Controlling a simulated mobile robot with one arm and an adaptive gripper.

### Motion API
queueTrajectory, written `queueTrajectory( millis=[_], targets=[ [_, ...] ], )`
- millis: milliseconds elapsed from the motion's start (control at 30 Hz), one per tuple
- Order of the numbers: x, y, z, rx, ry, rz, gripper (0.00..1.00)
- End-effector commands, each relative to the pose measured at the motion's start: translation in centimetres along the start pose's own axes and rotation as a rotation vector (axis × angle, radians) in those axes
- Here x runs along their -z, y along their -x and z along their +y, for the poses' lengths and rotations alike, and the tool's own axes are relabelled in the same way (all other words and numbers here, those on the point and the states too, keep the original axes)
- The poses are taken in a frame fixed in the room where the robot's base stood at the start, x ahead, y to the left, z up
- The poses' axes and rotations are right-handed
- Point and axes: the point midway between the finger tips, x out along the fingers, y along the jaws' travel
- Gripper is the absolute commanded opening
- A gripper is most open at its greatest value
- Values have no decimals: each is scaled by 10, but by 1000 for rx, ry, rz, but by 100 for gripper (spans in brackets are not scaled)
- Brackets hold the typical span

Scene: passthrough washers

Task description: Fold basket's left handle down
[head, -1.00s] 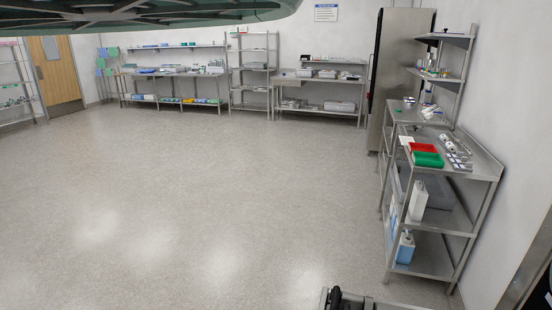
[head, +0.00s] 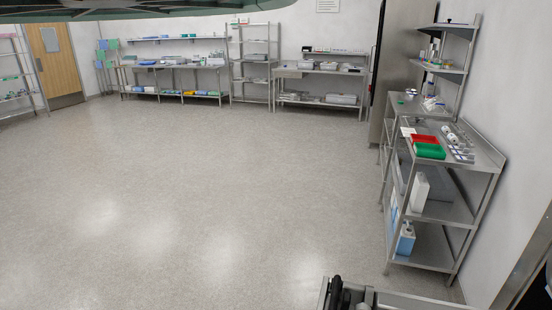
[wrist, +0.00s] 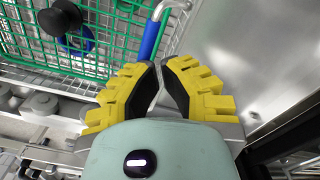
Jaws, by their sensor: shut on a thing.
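In the wrist view, the basket (wrist: 20,43) is a green-rimmed wire mesh at the upper left. A blue handle grip (wrist: 151,36) on a bent metal wire runs down from the top toward my fingertips. My gripper (wrist: 160,68) has yellow ribbed fingers with black pads, closed together at the lower end of this grip. The fingers hide where they hold it. A second blue part (wrist: 84,42) shows by the mesh at the left, partly behind a black round knob (wrist: 60,17). The basket and my gripper do not clearly show in the head view.
A smooth metal wall (wrist: 255,45) stands right of my gripper. In the head view, a steel shelf unit (head: 440,205) with red and green trays stands at the right. A metal frame (head: 400,301) edges the bottom. The floor (head: 200,190) is wide and clear.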

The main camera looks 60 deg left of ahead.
Motion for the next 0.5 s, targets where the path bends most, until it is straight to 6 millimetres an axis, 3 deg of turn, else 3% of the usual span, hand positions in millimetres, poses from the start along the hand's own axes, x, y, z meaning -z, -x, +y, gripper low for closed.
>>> queueTrajectory(
  millis=[500],
  targets=[
    [-16, 0, 32, -4, 2, 1, 0]
  ],
)
